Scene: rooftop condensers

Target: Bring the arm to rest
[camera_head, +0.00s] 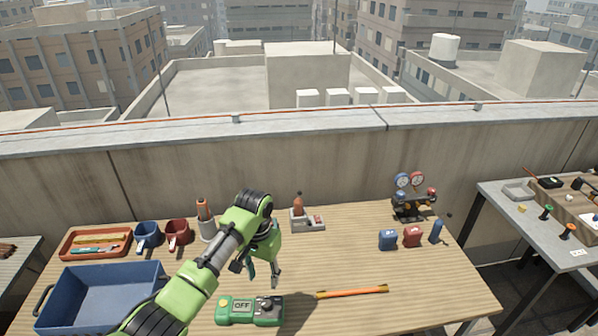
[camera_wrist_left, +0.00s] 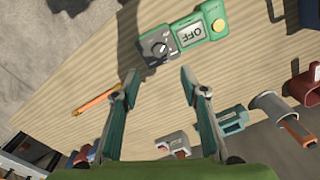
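My left arm, green and grey, reaches in from the lower left in the head view over the wooden table (camera_head: 420,285). My left gripper (camera_head: 263,272) hangs fingers down above the middle of the table, just behind the green device (camera_head: 236,312). In the left wrist view my left gripper (camera_wrist_left: 159,78) has its two fingers spread, with nothing between them. The green device (camera_wrist_left: 194,38) there has a display reading OFF, a yellow button and a dark knob, beyond the fingertips. My right gripper is in neither view.
An orange stick (camera_head: 352,292) lies right of the device. A blue bin (camera_head: 100,310), red tray (camera_head: 72,246) and blue (camera_head: 147,235) and red mugs (camera_head: 178,233) stand left. A gauge set (camera_head: 410,200) and small blue and red containers stand right. The table's right front is clear.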

